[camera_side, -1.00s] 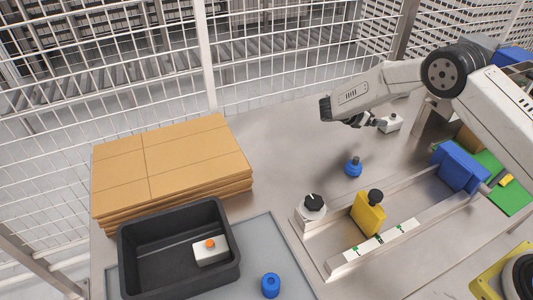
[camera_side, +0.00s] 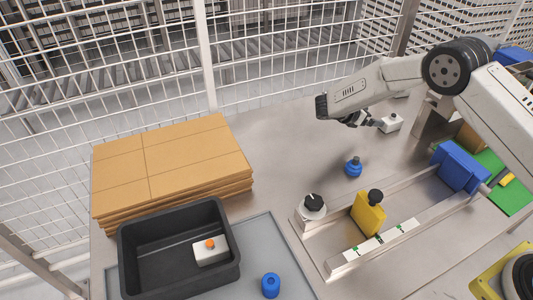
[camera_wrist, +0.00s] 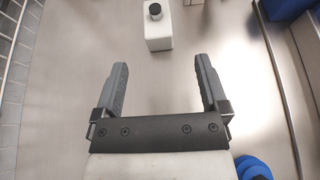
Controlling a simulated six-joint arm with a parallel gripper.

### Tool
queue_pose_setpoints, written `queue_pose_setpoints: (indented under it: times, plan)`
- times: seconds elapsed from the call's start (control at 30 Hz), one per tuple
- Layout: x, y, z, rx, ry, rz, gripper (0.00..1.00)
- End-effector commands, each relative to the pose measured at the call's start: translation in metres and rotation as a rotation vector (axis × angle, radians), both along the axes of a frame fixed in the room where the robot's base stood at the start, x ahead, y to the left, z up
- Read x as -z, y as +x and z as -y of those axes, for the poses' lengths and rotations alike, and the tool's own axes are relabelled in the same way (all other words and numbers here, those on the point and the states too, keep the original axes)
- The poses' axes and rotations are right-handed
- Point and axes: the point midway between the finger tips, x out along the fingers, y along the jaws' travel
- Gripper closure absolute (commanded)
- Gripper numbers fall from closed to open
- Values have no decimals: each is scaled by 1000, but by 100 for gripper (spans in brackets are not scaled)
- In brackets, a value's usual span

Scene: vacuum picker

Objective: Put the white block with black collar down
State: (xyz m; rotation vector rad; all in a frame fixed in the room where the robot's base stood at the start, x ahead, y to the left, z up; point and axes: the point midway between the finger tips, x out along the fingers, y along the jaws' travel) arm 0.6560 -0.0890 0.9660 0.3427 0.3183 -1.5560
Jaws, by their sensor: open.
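The white block with black collar (camera_wrist: 158,30) stands on the metal table, ahead of my fingertips in the wrist view. In the side view the white block (camera_side: 391,123) is at the upper right, just right of my gripper. My gripper (camera_wrist: 162,78) is open, with nothing between its two grey fingers. A clear gap of bare table shows between the fingertips and the block in the wrist view. In the side view my gripper (camera_side: 376,122) is close beside the block, and I cannot tell whether they touch.
A blue round part (camera_side: 353,167) stands below my gripper. A metal fixture holds a white knobbed part (camera_side: 312,207), a yellow block (camera_side: 369,214) and a blue block (camera_side: 460,166). A black bin (camera_side: 135,272) and stacked cardboard (camera_side: 175,160) are at left. A wire fence (camera_side: 270,70) runs behind.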

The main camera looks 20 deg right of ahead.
Motion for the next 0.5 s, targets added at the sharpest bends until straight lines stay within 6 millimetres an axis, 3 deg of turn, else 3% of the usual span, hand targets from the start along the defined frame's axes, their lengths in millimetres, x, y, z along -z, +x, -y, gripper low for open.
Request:
queue_pose_setpoints:
  times: [0.27, 0.5]
  plan:
    - [-11, -31, -4, 102, 191, 101, 6]
    - [-22, -79, -19, 282, 438, 260, 6]
